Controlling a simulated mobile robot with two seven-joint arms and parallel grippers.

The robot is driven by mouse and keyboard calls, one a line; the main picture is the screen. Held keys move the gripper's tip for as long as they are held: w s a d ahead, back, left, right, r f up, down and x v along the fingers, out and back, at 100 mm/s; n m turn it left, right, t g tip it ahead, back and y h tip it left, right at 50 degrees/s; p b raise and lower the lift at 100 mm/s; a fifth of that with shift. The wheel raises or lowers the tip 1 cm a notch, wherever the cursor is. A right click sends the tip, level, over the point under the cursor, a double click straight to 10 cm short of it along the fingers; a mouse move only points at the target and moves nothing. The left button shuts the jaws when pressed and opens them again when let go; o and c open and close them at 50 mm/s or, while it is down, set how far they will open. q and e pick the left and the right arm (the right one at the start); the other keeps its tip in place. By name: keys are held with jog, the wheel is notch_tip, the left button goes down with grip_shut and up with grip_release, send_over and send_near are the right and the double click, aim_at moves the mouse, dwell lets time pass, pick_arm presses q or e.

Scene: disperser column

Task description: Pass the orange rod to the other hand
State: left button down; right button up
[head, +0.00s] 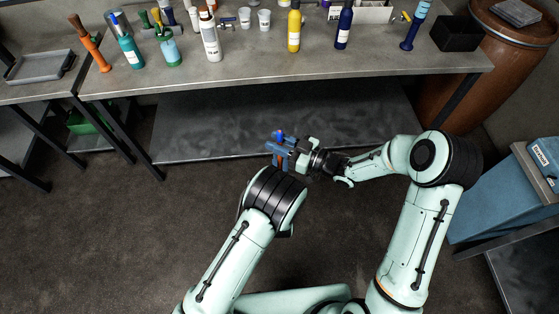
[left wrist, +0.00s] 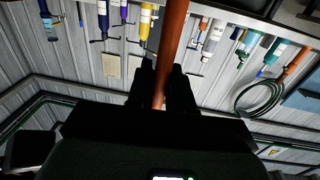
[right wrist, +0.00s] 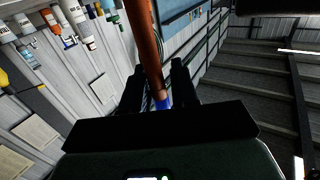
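The orange rod (head: 281,160) shows as a small orange piece at my right gripper, with blue and red bits by it. My right gripper (head: 281,150) comes in from the right. In the right wrist view the rod (right wrist: 147,50) runs between its fingers (right wrist: 158,88), with a blue part low between them and a narrow gap on the rod's left. In the left wrist view the rod (left wrist: 172,45) runs between my left gripper's fingers (left wrist: 164,85), which look closed against it.
A grey worktable (head: 260,78) stands at the back with several bottles. Among them are a yellow bottle (head: 294,30) and an orange long-necked item (head: 92,48). A brown barrel (head: 510,60) and a blue box (head: 500,195) stand at the right. The floor at left is clear.

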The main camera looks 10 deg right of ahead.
jog(key=shift+o, duration=1.3)
